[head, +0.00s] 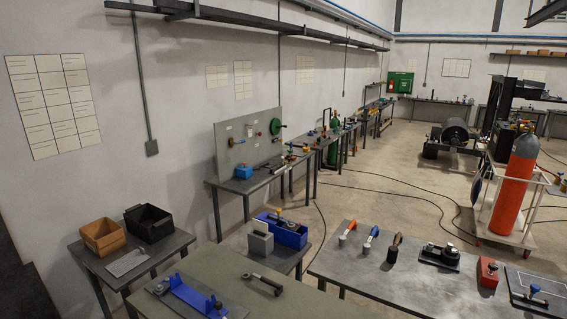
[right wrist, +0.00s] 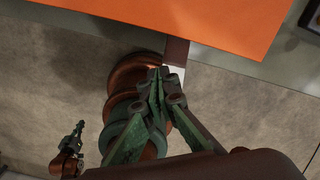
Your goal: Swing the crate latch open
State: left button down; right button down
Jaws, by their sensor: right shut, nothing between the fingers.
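I cannot make out the crate latch in either view. Crate-like containers in the head view are an open black crate (head: 148,224) and a tan bin (head: 103,236) on a small dark table at the left, and a blue bin (head: 289,234) near the middle. No latch shows clearly on them. My right gripper (right wrist: 163,76) shows in the right wrist view with its green fingers together and nothing between them. Its tips are beside a dark upright strip below an orange surface (right wrist: 200,22); I cannot tell whether they touch.
In the head view, a green-grey table (head: 330,303) is in front with a blue fixture (head: 190,294). A dark bench (head: 345,262) at the right carries several tools. An orange cylinder (head: 513,190) stands on a cart. Bare floor (head: 385,195) lies beyond, crossed by cables.

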jog(key=shift+f+b, duration=0.9)
jog(key=shift+f, duration=0.25)
dwell(0.4)
jog(key=shift+r+p, duration=2.6)
jog(key=shift+r, duration=1.45)
